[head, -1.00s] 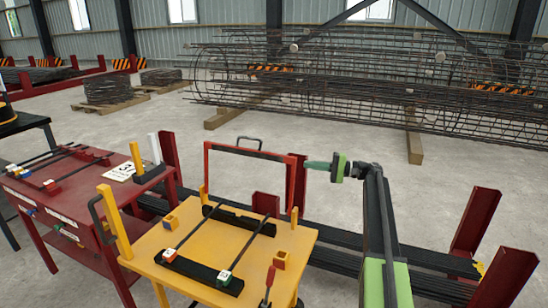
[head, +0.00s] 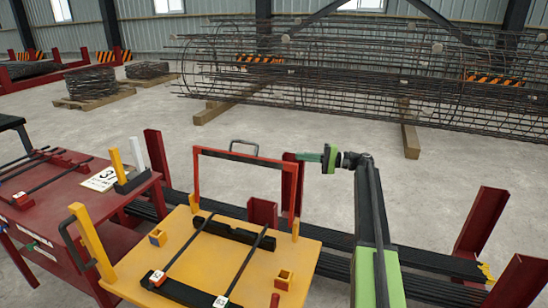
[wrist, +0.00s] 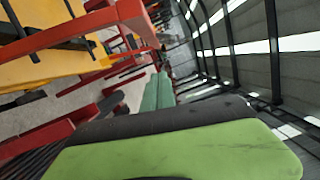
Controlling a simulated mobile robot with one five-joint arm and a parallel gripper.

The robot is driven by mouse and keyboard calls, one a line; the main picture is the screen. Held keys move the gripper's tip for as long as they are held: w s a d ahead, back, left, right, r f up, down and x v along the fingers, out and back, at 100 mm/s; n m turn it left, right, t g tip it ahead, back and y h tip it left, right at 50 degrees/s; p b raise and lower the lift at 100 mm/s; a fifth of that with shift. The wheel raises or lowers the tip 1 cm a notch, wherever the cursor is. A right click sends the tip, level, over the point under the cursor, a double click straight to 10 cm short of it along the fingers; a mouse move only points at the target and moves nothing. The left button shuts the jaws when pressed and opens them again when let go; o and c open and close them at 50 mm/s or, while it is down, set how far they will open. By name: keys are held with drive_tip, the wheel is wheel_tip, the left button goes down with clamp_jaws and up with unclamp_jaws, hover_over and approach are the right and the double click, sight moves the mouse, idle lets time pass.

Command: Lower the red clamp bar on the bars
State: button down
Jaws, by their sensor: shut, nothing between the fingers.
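The red clamp bar (head: 238,151) is a raised, upright red frame at the back edge of the yellow table (head: 205,256). A black handle (head: 244,144) stands on its top. Two dark bars (head: 245,266) lie across black supports on the table, with white tags at their near ends. My gripper (head: 300,157) is shut and empty, its green fingers pointing left near the frame's upper right corner. In the head view I cannot tell whether they touch it. In the wrist view the green fingers (wrist: 157,93) point away, with red frame parts (wrist: 85,25) at upper left.
A red table (head: 90,208) with more bars stands at the left. Red posts (head: 481,226) and dark rails stand behind and right.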

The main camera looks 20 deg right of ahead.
drive_tip(key=a+r+p, duration=0.1)
drive_tip(key=a, duration=1)
drive_tip(key=shift+w+a, duration=0.2)
drive_tip(key=shift+a, duration=0.1)
drive_tip(key=shift+r, duration=0.1)
